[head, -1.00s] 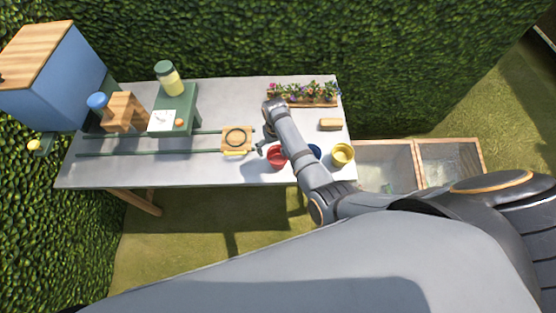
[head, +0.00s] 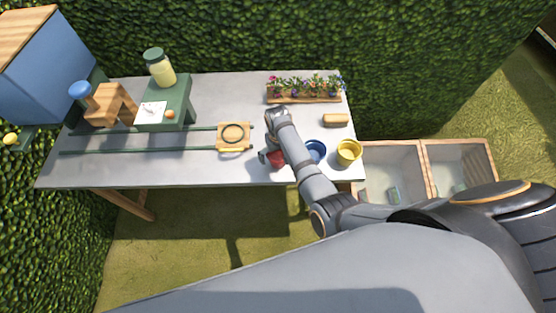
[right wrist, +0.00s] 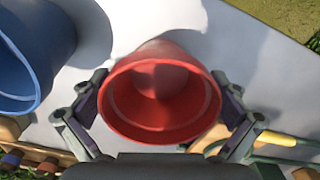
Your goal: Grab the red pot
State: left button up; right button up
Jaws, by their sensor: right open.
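The red pot (head: 276,160) stands on the grey table near its front edge, mostly hidden behind my right arm in the head view. In the right wrist view the red pot (right wrist: 160,95) is seen from above, open and empty, between the two fingers. My right gripper (right wrist: 160,108) is open, with one finger on each side of the pot's rim. I cannot tell whether the fingers touch it. In the head view the right gripper (head: 268,157) is partly hidden by its own arm. My left gripper is not in view.
A blue pot (head: 315,151) stands close to the right of the red one, and a yellow pot (head: 348,151) is beyond it. A wooden square with a ring (head: 234,134) lies to the left. A flower planter (head: 304,94) stands at the back.

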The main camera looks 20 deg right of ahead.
jog(key=shift+s, duration=0.1)
jog(key=c, duration=1.2)
jog(key=shift+o, duration=0.2)
jog(key=shift+r, duration=0.1)
notch_tip(320, 180, up, 3)
jog(key=shift+f, duration=0.2)
jog(key=d+r, duration=0.1)
jog(key=s+d+r, duration=0.1)
jog(key=r, duration=0.1)
jog(key=d+r, duration=0.2)
jog(key=shift+s+r+b, duration=0.1)
jog(key=shift+s+b, duration=0.3)
jog(key=s+d+r+b, duration=0.1)
jog(key=s+d+r, duration=0.3)
jog(key=d, duration=0.4)
jog(key=shift+s+d+r, duration=0.2)
jog(key=shift+s+r, duration=0.1)
jog(key=shift+r, duration=0.3)
